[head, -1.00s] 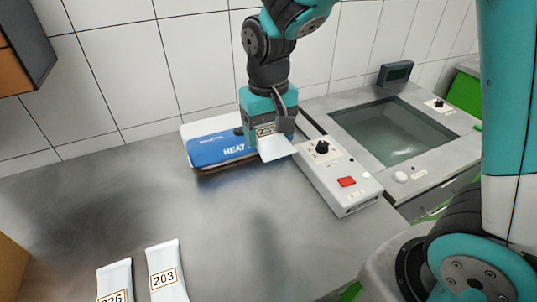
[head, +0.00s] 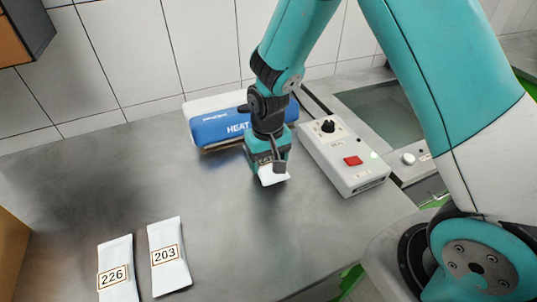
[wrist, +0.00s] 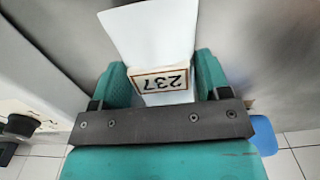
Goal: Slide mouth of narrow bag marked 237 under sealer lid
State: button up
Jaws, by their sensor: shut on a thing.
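My gripper (head: 268,170) is shut on the narrow white bag marked 237 (wrist: 150,35). In the wrist view the label 237 (wrist: 161,80) sits between the two teal fingers and reads upside down. In the head view only a white end of the bag (head: 270,180) shows below the gripper; the rest is hidden by it. The heat sealer (head: 218,129), with a blue and white lid, stands behind and to the left of my gripper. The bag is in front of the sealer and apart from its lid. The sealer's right part is hidden behind my arm.
Two white bags marked 226 (head: 116,270) and 203 (head: 168,255) lie at the front left of the steel bench (head: 90,190). A control box (head: 340,155) with a black knob and red button stands right of my gripper. A sunken basin (head: 390,115) lies behind it.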

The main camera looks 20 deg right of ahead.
jog(key=shift+w+f, duration=0.2)
jog(key=shift+f, duration=0.05)
jog(key=shift+w, duration=2.7)
jog(key=o, duration=1.2)
jog(key=shift+r, duration=0.1)
